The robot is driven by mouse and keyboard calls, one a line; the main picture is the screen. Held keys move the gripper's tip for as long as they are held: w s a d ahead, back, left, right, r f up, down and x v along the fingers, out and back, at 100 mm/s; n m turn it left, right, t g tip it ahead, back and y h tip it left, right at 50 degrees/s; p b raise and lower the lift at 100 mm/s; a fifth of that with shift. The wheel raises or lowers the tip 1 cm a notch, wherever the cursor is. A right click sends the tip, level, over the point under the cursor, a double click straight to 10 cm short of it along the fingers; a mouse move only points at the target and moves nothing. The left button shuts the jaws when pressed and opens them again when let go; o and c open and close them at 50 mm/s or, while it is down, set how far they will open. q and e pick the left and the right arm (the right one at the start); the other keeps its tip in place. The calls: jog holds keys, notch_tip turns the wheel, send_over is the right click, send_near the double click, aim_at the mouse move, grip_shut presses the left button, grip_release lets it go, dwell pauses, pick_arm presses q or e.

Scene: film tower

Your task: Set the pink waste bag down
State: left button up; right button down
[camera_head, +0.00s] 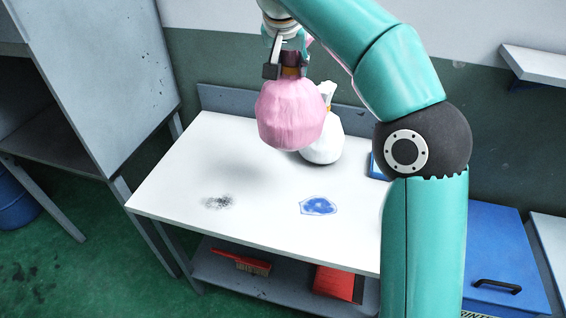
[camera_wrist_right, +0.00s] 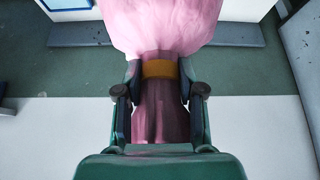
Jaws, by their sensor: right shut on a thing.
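The pink waste bag (camera_head: 290,114) hangs from my right gripper (camera_head: 288,70), which is shut on its gathered neck. The bag is held above the white table (camera_head: 265,225), with a soft shadow on the tabletop below it. In the right wrist view the bag (camera_wrist_right: 160,25) shows its round body at the top and an orange band at the neck. There the right gripper (camera_wrist_right: 160,98) has one finger on each side of the neck. My left gripper is not in view.
A white bag (camera_head: 324,148) stands on the table just behind and right of the pink bag. A grey smudge (camera_head: 218,202) and a blue patch (camera_head: 318,205) mark the tabletop. A blue box (camera_head: 500,255) stands at the right. The table's front left is clear.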

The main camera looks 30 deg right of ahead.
aim_at(288, 139)
notch_tip(288, 139, down, 15)
jog(key=b, duration=0.3)
jog(key=shift+w+a+f, duration=0.1)
jog(key=shift+w+f, duration=0.05)
jog(key=shift+f+b, duration=0.35)
jog(key=shift+f, duration=1.85)
jog(key=c, duration=0.7)
grip_release()
jog(key=shift+f, duration=0.1)
